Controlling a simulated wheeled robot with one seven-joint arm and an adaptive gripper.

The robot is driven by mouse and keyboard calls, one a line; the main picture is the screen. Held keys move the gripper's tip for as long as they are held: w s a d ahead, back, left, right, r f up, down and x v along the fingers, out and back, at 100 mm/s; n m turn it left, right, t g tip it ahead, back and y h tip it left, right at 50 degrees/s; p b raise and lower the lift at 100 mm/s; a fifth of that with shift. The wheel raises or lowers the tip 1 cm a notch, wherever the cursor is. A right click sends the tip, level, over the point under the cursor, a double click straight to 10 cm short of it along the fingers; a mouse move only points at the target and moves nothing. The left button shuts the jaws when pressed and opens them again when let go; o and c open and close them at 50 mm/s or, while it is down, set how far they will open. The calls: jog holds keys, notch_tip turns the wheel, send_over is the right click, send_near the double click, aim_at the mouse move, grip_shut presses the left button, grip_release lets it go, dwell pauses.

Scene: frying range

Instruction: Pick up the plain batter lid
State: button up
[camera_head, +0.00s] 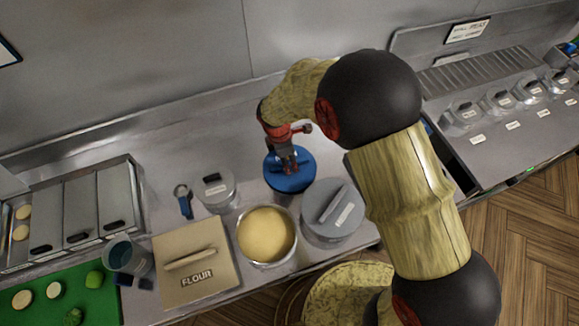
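A round blue lid (289,182) with a bar handle lies on the steel counter, behind an open pot of pale yellow batter (266,235). My gripper (288,165) points down over the blue lid, with its fingertips at the handle. I cannot tell whether the fingers are closed on it. A grey round lid (322,222) with a bar handle and a small white label covers the vessel to the right of the batter. Its label is too small to read, so I cannot tell by name which lid is the plain batter one.
A FLOUR bin with a tan lid (218,258), a small lidded pot (215,190) and a blue-handled tool (184,202) stand to the left. Lidded steel pans (85,205) and a green board (75,292) are farther left. Labelled jars (498,100) stand at right.

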jog(key=shift+f, duration=0.1)
jog(key=shift+c, duration=1)
grip_shut()
